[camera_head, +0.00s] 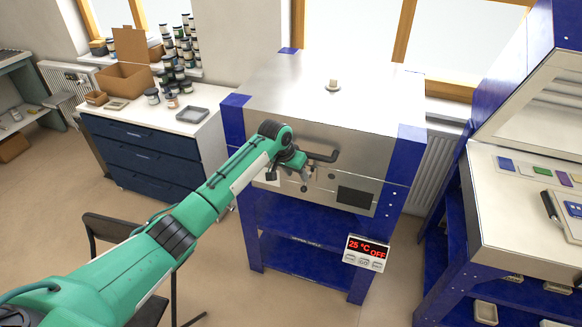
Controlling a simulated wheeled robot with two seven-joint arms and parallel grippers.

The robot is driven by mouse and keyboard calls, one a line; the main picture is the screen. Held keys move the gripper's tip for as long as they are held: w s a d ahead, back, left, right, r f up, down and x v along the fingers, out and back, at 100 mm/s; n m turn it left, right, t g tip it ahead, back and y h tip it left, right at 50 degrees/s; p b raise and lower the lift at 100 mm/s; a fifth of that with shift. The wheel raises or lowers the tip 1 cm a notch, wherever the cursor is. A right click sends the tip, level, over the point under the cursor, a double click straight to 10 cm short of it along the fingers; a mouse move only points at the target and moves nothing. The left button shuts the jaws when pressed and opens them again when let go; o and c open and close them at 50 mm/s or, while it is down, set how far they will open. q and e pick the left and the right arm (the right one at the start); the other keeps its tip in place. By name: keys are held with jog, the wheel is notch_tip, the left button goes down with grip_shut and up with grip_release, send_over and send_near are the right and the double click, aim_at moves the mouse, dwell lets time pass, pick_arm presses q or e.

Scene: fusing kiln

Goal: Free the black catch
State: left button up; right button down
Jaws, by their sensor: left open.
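The kiln (340,95) is a steel box on a blue frame in the middle of the head view, with its lid down. A black bent handle or catch (326,156) sticks out from its front; I cannot tell for sure which it is. My left gripper (306,178) is open at the kiln's front, just below and left of this black part. Whether it touches anything is unclear. The wrist hides part of the front there. My right gripper is out of view.
A display (367,251) on the kiln's right front leg reads 25 °C OFF. A blue-framed bench (510,225) with a raised lid stands at right. A drawer cabinet (150,150) with jars and boxes stands at left. A dark chair (115,225) is below my left arm.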

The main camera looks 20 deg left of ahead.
pick_arm(q)
jog(key=b+v, duration=0.1)
jog(key=v, duration=0.3)
jog(key=shift+s+a+r, duration=0.1)
jog(key=shift+s+r, duration=0.05)
jog(key=shift+r, duration=0.25)
jog(key=s+a+f+n, duration=0.1)
jog(key=s+f, duration=0.1)
jog(key=f, duration=0.8)
jog(key=s+a+f, duration=0.1)
jog(key=s+f, duration=0.2)
jog(key=f, duration=0.7)
jog(key=s+a+f+n+y, duration=0.1)
jog(key=s+f, duration=0.6)
jog(key=f, duration=0.4)
jog(key=s+a+f+y, duration=0.1)
jog(key=s+f, duration=0.6)
jog(key=f, duration=0.3)
jog(key=s+f+g, duration=0.1)
jog(key=s+f, duration=0.6)
jog(key=s, duration=0.3)
jog(key=s+f, duration=0.7)
jog(key=s, duration=0.4)
jog(key=s+f, duration=0.3)
jog(key=s, duration=1)
jog(key=s+f+m+g, duration=0.1)
jog(key=s+f, duration=0.3)
jog(key=s, duration=1)
jog(key=shift+d+g, duration=0.2)
jog(key=shift+g, duration=0.1)
